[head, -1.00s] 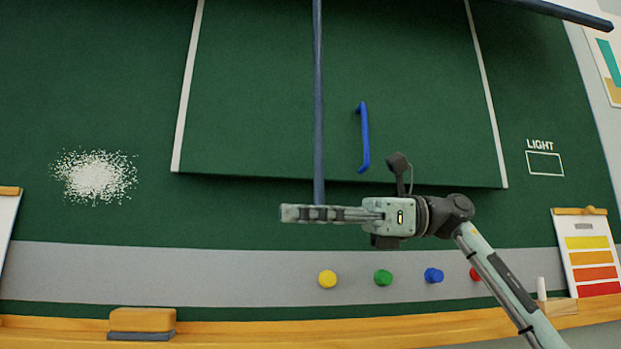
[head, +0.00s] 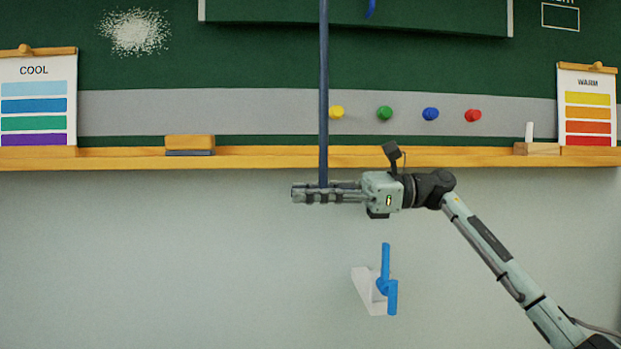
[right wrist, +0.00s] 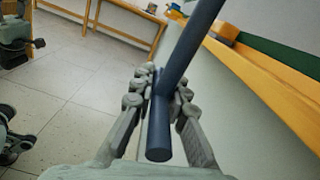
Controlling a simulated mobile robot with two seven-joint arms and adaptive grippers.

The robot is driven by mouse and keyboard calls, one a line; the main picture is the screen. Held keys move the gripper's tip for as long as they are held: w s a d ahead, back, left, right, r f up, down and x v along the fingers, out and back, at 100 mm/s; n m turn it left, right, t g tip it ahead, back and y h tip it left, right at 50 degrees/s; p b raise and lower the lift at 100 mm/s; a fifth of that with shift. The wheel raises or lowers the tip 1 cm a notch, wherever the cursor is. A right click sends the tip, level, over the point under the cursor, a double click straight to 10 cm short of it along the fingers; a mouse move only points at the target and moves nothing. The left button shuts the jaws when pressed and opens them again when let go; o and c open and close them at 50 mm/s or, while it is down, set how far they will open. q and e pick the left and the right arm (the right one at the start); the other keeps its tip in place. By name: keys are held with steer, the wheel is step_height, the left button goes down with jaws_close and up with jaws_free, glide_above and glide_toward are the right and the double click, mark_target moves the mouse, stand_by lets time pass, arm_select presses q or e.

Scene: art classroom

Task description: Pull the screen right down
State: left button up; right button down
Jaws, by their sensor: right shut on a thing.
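My right gripper (head: 308,193) is shut on a long dark blue rod (head: 323,90) just below the chalk ledge. The rod runs straight up out of the top of the head view. In the right wrist view the rod (right wrist: 190,48) passes between the fingers, and its lower end shows just past them. What the rod's top joins to is out of view. A raised green panel (head: 440,15) with pale side edges shows at the top, its lower edge well above the gripper. I cannot make out a separate screen. My left gripper is not in view.
A wooden ledge (head: 270,158) carries an eraser (head: 190,142), a COOL chart (head: 35,100) and a WARM chart (head: 588,105). Several coloured magnets sit on the grey strip (head: 230,112). A blue cleat (head: 386,284) on a white plate projects from the wall below the gripper.

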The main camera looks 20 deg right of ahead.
steer(key=shift+f, duration=0.45)
steer(key=c, duration=1.5)
jaws_free()
steer(key=shift+c, duration=0.2)
steer(key=shift+d, duration=0.1)
steer(key=v, duration=1.2)
steer(key=shift+s+r, duration=0.1)
steer(key=shift+r, duration=0.05)
